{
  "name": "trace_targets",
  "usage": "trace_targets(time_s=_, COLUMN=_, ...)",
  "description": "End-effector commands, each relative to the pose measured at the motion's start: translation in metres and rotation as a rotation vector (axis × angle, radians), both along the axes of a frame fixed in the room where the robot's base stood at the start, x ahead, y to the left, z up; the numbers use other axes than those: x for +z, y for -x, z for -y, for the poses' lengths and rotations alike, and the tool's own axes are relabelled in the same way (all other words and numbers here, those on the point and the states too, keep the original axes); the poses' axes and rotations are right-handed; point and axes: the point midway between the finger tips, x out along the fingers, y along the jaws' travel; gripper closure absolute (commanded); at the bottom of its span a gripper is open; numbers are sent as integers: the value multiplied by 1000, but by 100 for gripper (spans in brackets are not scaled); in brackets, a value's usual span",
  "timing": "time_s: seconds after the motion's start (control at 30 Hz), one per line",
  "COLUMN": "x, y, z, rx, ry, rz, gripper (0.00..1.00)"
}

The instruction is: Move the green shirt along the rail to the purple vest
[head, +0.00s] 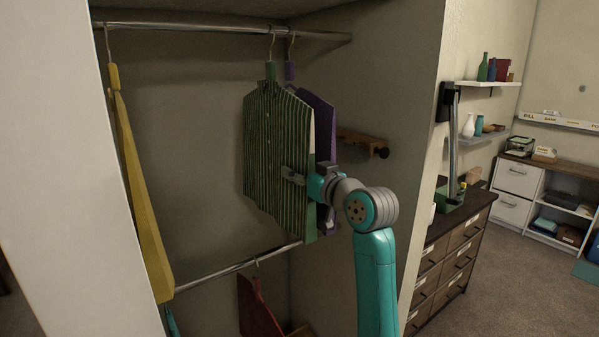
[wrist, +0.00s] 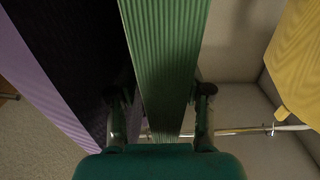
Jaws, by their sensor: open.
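The green striped shirt (head: 275,150) hangs from the upper rail (head: 190,31) by a hook, towards its right end. The purple vest (head: 319,115) hangs just to its right, mostly hidden behind the shirt, with a small gap between their hooks. My gripper (head: 296,176) is at the shirt's right part, at mid height. In the wrist view, the open fingers of my gripper (wrist: 160,92) stand on either side of the green shirt (wrist: 165,50), with space beside it. The purple vest (wrist: 42,72) is at the left there, beyond the left finger.
A yellow garment (head: 135,180) hangs far left on the same rail, with bare rail between it and the shirt. A lower rail (head: 235,265) holds a red garment (head: 257,308). A wooden wall hook piece (head: 360,141) juts out right of the vest.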

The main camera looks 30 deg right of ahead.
Motion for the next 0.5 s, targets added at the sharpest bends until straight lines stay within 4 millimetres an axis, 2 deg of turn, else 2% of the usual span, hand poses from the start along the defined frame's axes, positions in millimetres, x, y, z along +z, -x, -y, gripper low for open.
trace_targets(time_s=0.17, x=0, y=18, z=1, rx=-1, ry=0, rz=1, gripper=50)
trace_targets(time_s=0.5, x=-1, y=84, z=1, rx=-3, ry=0, rz=0, gripper=50)
